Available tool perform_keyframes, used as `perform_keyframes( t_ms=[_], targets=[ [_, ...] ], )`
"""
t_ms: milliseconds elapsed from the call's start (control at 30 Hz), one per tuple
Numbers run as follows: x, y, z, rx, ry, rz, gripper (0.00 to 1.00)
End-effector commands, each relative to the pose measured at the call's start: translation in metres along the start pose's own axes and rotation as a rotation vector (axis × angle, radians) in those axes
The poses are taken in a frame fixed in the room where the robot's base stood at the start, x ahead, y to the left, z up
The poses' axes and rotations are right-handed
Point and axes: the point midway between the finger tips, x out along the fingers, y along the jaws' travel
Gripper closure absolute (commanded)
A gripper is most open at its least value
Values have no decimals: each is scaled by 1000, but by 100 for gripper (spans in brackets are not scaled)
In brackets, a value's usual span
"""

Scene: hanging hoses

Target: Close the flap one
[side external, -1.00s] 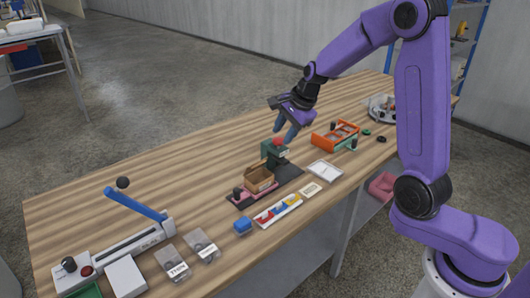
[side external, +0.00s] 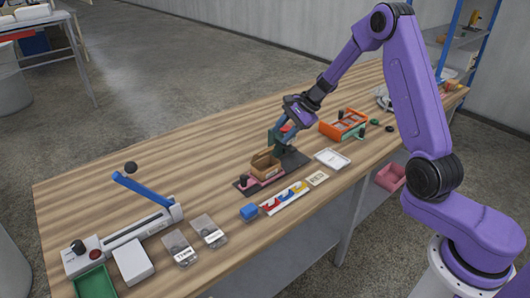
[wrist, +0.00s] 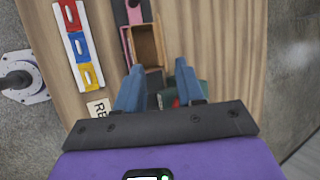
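A small open brown carton (side external: 265,165) sits on a dark and pink fixture (side external: 247,185) in the middle of the bench. In the wrist view the carton (wrist: 146,45) shows its open inside, just ahead of my fingertips; which edge is flap one I cannot tell. A green block with a red knob stands at the carton's far end; in the wrist view this green block (wrist: 202,88) is partly hidden by my fingers. My gripper (wrist: 157,78) has its blue fingers apart with nothing held. In the side view my gripper (side external: 281,135) is low over the green block; contact is unclear.
An orange frame (side external: 343,124) stands to the right. A lever device (side external: 125,238) is far left. Bench behind the carton is clear.

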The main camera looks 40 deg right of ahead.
Motion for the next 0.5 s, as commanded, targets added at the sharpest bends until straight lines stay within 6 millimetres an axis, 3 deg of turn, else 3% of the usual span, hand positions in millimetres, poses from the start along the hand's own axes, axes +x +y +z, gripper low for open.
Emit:
perform_keyframes(
  t_ms=[200, 500],
  targets=[
    [42, 1, 1, 0, 0, 4, 62],
    [87, 0, 0, 0, 0, 2, 62]
  ],
)
